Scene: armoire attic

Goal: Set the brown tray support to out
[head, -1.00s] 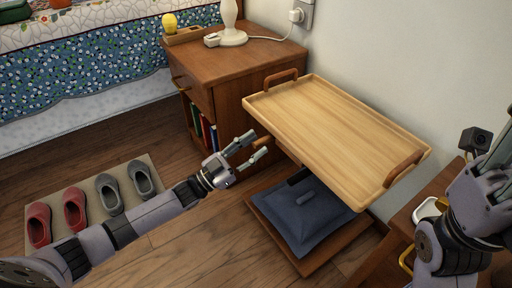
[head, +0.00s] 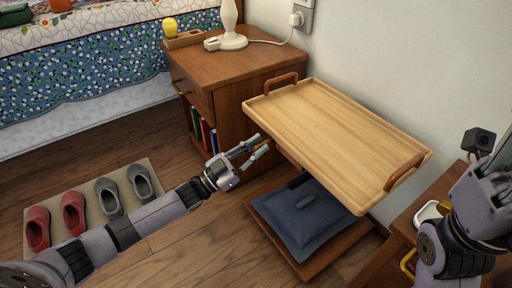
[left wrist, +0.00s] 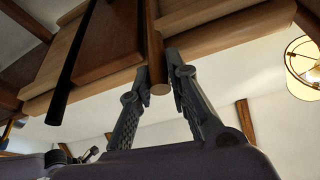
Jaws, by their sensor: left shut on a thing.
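The brown tray support is a round wooden rod (left wrist: 156,50) under the tray, seen in the left wrist view with its end between my fingers. My left gripper (left wrist: 159,68) is shut on the rod near its end; in the head view the gripper (head: 258,150) is at the tray's left edge and covers the rod. The light wooden tray (head: 335,135) has two brown handles and stands over a low base. My right gripper (head: 497,165) is at the right edge of the head view, partly cut off, and its finger opening is unclear.
A nightstand (head: 240,65) with a lamp stands behind the tray. A blue cushion (head: 303,220) lies on the low wooden base below. Red and grey slippers are on a mat (head: 150,195) at left. A wooden cabinet (head: 425,205) is at right.

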